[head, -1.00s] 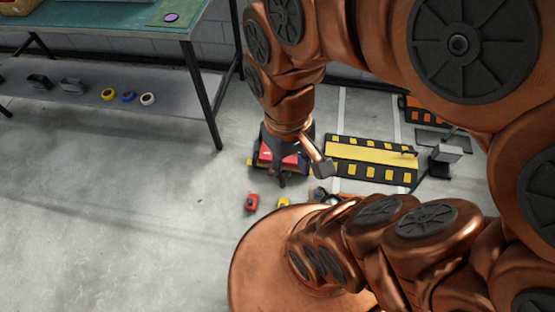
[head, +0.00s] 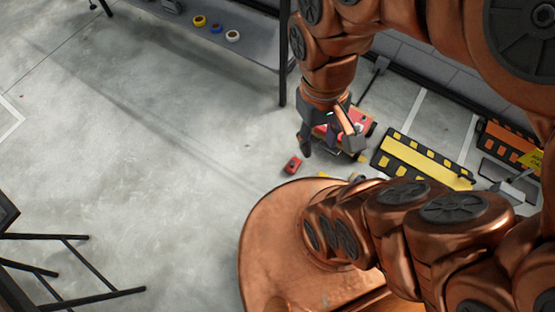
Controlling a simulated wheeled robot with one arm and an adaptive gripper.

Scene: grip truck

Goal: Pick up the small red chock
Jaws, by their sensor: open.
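My gripper (head: 326,146) hangs above and to the right of the chock, pointing down. Its fingers are spread apart and I see nothing between them. It is apart from the chock. A red and dark cart-like thing (head: 362,122) stands behind my gripper and is partly hidden by it.
A black and yellow striped ramp (head: 425,160) lies to the right. A small yellow thing (head: 323,175) sits by my base. A table leg (head: 283,75) and a shelf with tape rolls (head: 232,36) stand at the back. Black metal legs (head: 75,245) stand at lower left. The left floor is clear.

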